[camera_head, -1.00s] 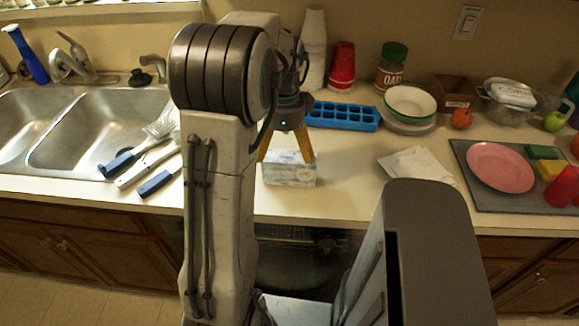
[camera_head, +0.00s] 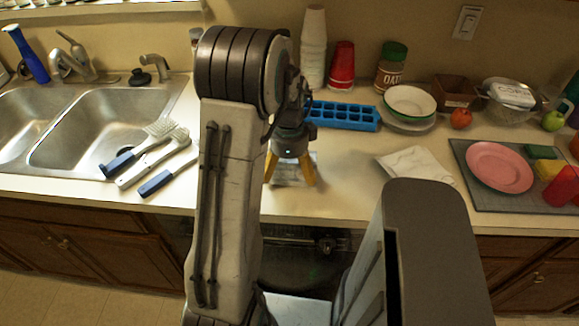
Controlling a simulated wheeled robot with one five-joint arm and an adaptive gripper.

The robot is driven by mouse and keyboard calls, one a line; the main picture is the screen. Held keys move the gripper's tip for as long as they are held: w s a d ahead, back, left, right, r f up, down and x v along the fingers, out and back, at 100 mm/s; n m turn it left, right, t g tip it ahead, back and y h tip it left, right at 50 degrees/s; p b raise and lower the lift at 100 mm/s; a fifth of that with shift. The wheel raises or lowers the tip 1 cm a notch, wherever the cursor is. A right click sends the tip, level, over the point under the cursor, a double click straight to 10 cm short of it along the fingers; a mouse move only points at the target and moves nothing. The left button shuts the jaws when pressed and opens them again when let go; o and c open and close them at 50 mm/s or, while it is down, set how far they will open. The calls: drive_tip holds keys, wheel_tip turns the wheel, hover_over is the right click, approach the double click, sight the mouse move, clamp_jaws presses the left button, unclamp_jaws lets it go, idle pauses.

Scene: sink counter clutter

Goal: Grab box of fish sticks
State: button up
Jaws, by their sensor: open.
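A small whitish box (camera_head: 292,177) sits on the counter near its front edge, partly hidden by my gripper; its label cannot be read, so I cannot confirm that it is the fish sticks box. My gripper (camera_head: 290,182) points down over the box with its yellow fingers spread apart. One finger shows at the left of the box and one at the right. I cannot tell whether the fingers touch it.
A blue ice tray (camera_head: 343,116) lies behind the box. Brushes (camera_head: 146,158) lie to the left beside the sink (camera_head: 95,130). A white cloth (camera_head: 415,164) lies to the right, then a grey mat (camera_head: 468,186) with a pink plate (camera_head: 499,167). Cups and an oats jar (camera_head: 391,66) stand behind.

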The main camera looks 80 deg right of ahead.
drive_tip(key=shift+c, duration=0.3)
drive_tip(key=c, duration=1.3)
